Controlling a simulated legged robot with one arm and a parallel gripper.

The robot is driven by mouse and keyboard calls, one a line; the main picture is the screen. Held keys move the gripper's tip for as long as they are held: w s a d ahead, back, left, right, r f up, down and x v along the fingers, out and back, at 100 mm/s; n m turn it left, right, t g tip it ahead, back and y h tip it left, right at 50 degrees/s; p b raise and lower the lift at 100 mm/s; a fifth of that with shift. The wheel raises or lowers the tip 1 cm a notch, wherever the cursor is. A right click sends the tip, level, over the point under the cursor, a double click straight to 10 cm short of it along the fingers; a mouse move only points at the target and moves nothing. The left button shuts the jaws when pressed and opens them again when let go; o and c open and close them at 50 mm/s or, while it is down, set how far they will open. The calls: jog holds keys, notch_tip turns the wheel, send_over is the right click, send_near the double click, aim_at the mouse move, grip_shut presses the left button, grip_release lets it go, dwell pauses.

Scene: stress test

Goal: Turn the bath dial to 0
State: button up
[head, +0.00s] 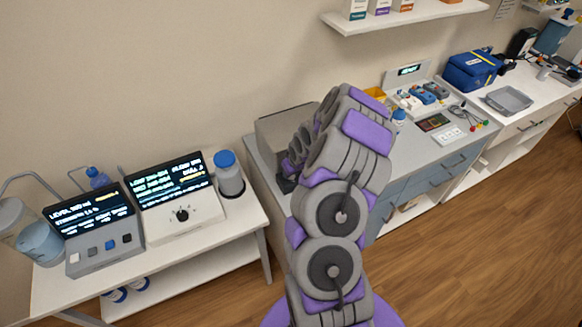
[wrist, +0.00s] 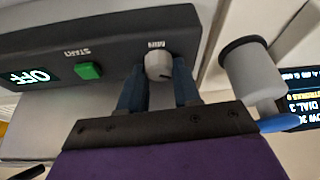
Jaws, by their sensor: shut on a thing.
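In the wrist view, the bath dial (wrist: 157,66) is a small light grey knob on a dark panel (wrist: 110,40). The label MIN beside it appears upside down. My gripper (wrist: 158,82) has its two blue-grey fingers on either side of the dial and is shut on it. A dark mark shows on the knob, but I cannot read its setting. In the head view, a grey box (head: 270,130), seemingly the bath, stands at the bench's left end. My arm hides its front, the dial and most of my gripper.
The panel also has a green START button (wrist: 88,71) and a display (wrist: 40,75) reading OFF. In the head view, a white console with a black knob (head: 181,215) stands on the left table.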

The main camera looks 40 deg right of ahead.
jog(key=shift+s, duration=0.1)
dwell(0.5)
jog(key=o, duration=0.9)
jog(key=shift+s+d, duration=0.1)
jog(key=shift+o, duration=0.8)
jog(key=shift+r, duration=0.55)
jog(key=p+v, duration=0.1)
jog(key=v, duration=1.5)
jog(key=shift+s, duration=0.15)
